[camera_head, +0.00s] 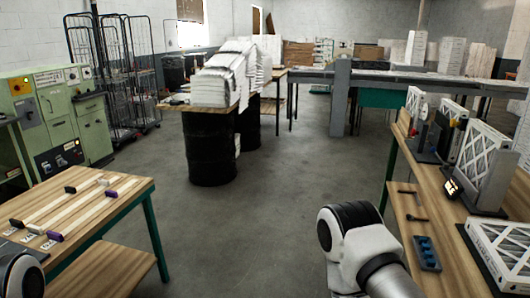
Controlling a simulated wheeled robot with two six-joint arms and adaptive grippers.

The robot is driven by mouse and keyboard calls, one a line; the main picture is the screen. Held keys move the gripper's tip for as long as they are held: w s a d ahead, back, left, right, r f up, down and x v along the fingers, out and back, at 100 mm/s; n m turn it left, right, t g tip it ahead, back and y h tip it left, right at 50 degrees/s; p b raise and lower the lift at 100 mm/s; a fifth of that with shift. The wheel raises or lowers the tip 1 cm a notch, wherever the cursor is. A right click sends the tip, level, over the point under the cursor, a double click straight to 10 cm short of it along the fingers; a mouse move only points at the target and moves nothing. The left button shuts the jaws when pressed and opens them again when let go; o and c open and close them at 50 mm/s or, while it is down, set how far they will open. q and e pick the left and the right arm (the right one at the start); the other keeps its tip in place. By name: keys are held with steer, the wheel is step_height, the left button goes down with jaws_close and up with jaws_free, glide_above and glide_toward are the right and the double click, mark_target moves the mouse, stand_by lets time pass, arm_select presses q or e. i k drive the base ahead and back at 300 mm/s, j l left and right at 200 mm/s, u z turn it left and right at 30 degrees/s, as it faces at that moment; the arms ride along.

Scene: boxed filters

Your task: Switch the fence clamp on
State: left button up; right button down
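No part in view can be told for sure as the fence clamp or its switch; any lettering is too small to read. A wooden bench (120,192) at the lower left carries several pale strips (75,207) with dark and purple end pieces and small white labels at their near ends. A green machine cabinet (60,118) with knobs, lamps and a dark control panel (60,158) stands behind it at the left. Only links of my two arms show, at the bottom left corner and bottom centre-right. Neither of my grippers is in view.
A right-hand bench (405,205) holds framed filters (483,165), a blue block (427,252) and dark tools. Black drums (209,148) carry stacked white sheets (225,75). Wire trolleys (115,75) stand behind. The grey floor (265,215) between the benches is clear.

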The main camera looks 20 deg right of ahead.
mark_target(433, 150)
steer(key=i+l+z, duration=0.55)
steer(key=i, duration=0.25)
steer(key=i+l+z, duration=0.1)
steer(key=i+z, duration=0.15)
steer(key=i, duration=0.2)
steer(key=i+l+u, duration=0.1)
steer(key=i+l, duration=0.15)
steer(key=i+l+u, duration=0.15)
steer(key=l, duration=0.2)
